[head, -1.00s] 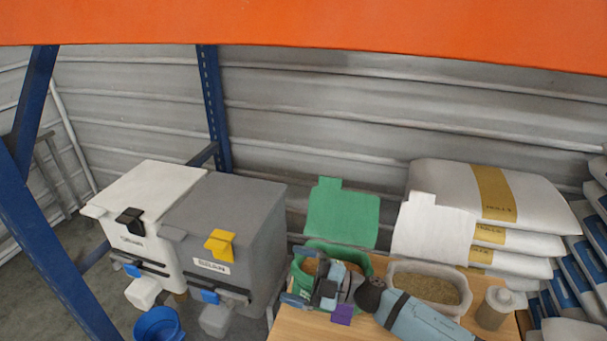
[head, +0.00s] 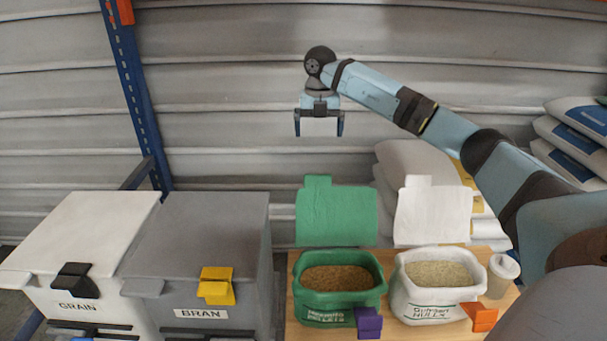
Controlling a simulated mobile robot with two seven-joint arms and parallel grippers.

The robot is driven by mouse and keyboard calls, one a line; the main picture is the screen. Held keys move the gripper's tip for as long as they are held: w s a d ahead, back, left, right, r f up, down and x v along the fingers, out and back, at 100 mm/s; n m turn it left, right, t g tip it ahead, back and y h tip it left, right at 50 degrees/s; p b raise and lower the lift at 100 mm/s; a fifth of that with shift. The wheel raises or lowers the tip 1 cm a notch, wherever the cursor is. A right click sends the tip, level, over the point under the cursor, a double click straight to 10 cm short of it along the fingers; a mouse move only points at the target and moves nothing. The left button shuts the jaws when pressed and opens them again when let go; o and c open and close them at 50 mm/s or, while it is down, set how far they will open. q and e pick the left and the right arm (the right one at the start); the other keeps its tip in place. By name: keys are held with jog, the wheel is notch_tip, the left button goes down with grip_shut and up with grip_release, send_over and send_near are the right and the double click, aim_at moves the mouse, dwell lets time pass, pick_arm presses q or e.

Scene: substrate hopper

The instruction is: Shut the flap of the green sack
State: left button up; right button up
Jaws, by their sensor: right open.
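The green sack (head: 320,317) stands on the wooden table, full of brown pellets (head: 342,276). Its green flap (head: 336,214) stands up at the back of the mouth, so the sack is open. A purple clip (head: 368,322) sits at the sack's front right. My right gripper (head: 320,132) is open and empty, fingers pointing down, high above the raised flap in the picture. My left gripper is not in view.
A white sack (head: 416,306) with its white flap (head: 433,213) up stands to the right, with an orange clip (head: 480,316). Beyond it is a lidded cup (head: 499,277). A grey BRAN bin (head: 215,240) and white GRAIN bin (head: 85,235) stand left. Stacked sacks (head: 405,160) are behind.

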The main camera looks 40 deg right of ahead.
aim_at(318, 175)
notch_tip(318, 175, down, 14)
jog(key=shift+s+r, duration=0.1)
jog(key=shift+r, duration=0.05)
dwell(0.3)
jog(key=c, duration=1.1)
